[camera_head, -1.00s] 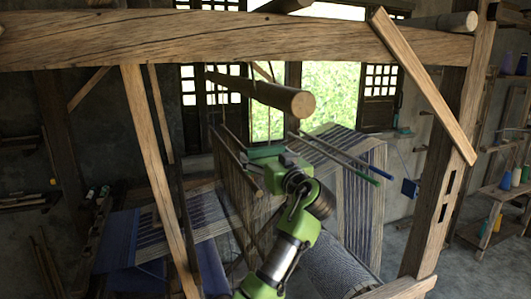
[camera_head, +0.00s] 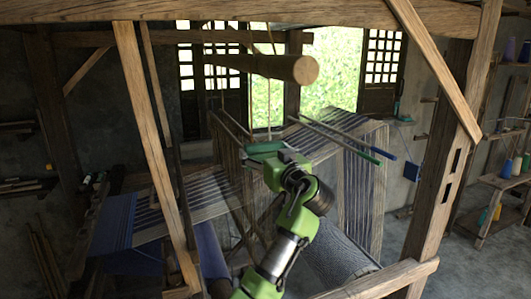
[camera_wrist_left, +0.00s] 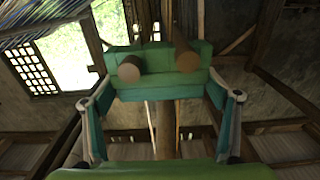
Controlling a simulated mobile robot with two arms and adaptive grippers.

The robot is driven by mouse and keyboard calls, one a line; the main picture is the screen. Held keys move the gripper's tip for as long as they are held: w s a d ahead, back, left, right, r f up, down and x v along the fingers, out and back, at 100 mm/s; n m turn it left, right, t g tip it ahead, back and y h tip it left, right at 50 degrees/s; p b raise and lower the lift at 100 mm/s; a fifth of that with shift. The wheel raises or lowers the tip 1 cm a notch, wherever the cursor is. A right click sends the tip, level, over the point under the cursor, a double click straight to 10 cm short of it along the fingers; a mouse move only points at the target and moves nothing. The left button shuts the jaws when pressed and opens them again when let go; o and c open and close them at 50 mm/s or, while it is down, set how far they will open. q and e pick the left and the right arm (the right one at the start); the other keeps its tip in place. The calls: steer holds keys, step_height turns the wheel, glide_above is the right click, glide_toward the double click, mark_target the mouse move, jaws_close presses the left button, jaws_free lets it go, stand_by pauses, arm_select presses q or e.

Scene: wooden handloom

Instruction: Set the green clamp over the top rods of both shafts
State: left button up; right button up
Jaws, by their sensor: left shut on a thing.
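The green clamp (camera_head: 264,148) is held in my left gripper (camera_head: 276,157), above the loom's hanging shafts. In the left wrist view the clamp (camera_wrist_left: 160,92) spans between my two fingers, which close on its ends. Two brown round rods show there against the clamp, the left rod (camera_wrist_left: 130,70) and the right rod (camera_wrist_left: 187,60), with their ends towards the camera. Whether they are fully seated in it, I cannot tell. In the head view a shaft's top rod (camera_head: 231,124) runs towards the clamp; the gripper hides the near rod ends. My right gripper is not in view.
A thick round beam (camera_head: 270,65) hangs over the shafts, with cords below it. Two thin rods with green (camera_head: 369,158) and blue (camera_head: 386,156) tips cross the warp at right. A slanted post (camera_head: 150,150) stands left of my arm.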

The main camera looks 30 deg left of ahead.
arm_select(q)
steer(key=shift+f, duration=0.3)
steer(key=o, duration=1.2)
steer(key=v, duration=1.2)
steer(key=shift+a, duration=0.1)
